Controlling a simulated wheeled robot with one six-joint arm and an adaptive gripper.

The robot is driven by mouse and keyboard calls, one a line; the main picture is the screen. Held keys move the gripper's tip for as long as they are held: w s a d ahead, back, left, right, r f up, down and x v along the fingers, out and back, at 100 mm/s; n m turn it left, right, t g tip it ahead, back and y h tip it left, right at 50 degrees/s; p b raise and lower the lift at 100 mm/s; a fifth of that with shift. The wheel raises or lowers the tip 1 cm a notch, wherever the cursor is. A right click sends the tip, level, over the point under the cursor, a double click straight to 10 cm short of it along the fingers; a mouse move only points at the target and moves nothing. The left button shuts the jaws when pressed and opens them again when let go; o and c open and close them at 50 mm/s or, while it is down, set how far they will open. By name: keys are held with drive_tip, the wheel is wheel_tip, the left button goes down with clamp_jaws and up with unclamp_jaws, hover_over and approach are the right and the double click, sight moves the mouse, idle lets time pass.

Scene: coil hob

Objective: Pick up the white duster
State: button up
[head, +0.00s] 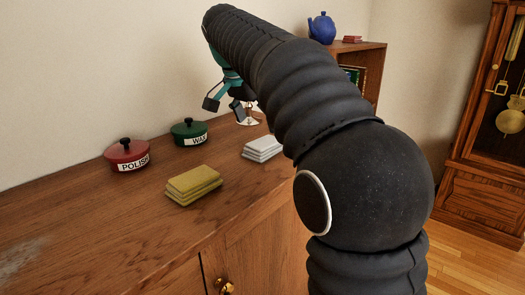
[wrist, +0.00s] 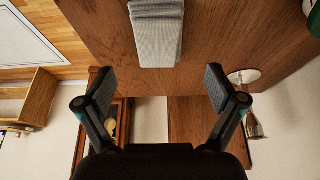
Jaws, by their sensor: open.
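The white duster (head: 262,148) is a folded stack of cloth lying on the wooden cabinet top, toward its right end. My gripper (head: 224,106) is open and empty, raised above the cabinet top behind the duster in the head view. In the wrist view the duster (wrist: 156,36) lies at the top centre, ahead of the gap between my open fingers (wrist: 160,88). It is not between the fingertips. My arm covers part of the cabinet's right end in the head view.
A yellow duster (head: 194,186) lies left of the white one. A red POLISH pot (head: 127,155) and a green WAX pot (head: 189,132) stand near the wall. A small white-based object (head: 249,121) stands behind the white duster.

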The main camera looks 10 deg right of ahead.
sight(264, 142)
drive_tip(key=shift+b+x, duration=0.4)
drive_tip(key=shift+x, duration=3.05)
drive_tip(key=shift+s+f, duration=0.1)
drive_tip(key=shift+f, duration=0.15)
drive_tip(key=c, duration=1.3)
drive_tip(key=shift+r, duration=0.5)
wheel_tip(264, 142, up, 4)
drive_tip(key=shift+s+d+r+p, duration=0.1)
drive_tip(key=shift+d+r+p, duration=0.1)
drive_tip(key=shift+p, duration=0.25)
drive_tip(key=s+d+r, duration=0.6)
drive_tip(key=d, duration=0.3)
drive_tip(key=shift+d, duration=0.25)
